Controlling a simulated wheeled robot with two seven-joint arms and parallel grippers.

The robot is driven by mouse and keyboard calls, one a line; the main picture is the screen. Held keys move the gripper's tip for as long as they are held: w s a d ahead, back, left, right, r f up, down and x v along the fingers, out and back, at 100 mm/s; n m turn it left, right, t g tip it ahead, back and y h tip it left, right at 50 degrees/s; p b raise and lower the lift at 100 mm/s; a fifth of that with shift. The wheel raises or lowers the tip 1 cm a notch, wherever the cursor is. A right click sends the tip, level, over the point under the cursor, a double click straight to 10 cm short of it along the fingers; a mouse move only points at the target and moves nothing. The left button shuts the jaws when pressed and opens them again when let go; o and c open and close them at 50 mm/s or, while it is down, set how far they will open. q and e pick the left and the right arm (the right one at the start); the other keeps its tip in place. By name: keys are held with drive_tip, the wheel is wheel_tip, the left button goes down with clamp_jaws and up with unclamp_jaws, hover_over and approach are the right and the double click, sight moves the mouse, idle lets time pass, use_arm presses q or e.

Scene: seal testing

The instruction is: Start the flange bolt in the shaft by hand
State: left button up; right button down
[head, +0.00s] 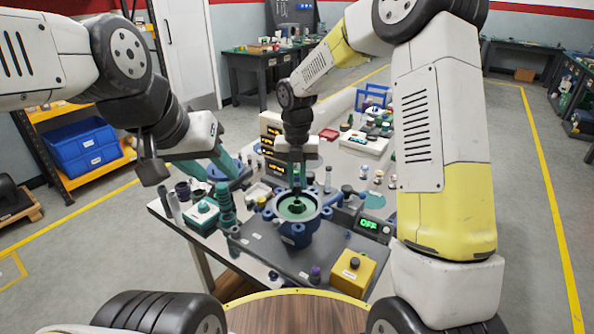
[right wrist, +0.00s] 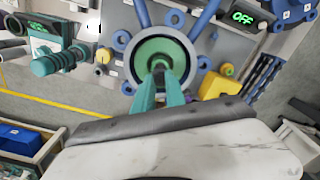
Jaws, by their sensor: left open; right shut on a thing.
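The blue flanged housing (head: 293,232) stands on the dark plate at the near part of the table. Its round green interior (head: 286,211) faces up, with a small dark part, apparently the shaft end, at its centre. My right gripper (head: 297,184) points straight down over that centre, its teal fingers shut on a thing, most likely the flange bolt. The fingers hide it, and I cannot tell whether it touches the shaft. In the right wrist view the fingertips (right wrist: 159,70) lie over the middle of the green interior (right wrist: 148,50). My left gripper (head: 222,176) is open and empty, left of the housing.
A yellow button box (head: 353,271) stands right of the housing, near a green "OFF" display (head: 368,225). A teal ribbed part (head: 225,205) and a white-and-green box (head: 202,213) stand left of the housing. Several small parts crowd the table behind.

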drive_tip(key=shift+f, duration=0.15)
drive_tip(key=shift+f, duration=0.75)
drive_tip(key=shift+f, duration=1)
idle(0.9)
drive_tip(key=m, duration=0.4)
idle(0.4)
drive_tip(key=shift+s+m, duration=0.1)
drive_tip(key=shift+m, duration=0.5)
drive_tip(key=shift+f+m, duration=0.1)
drive_tip(key=shift+m, duration=1.3)
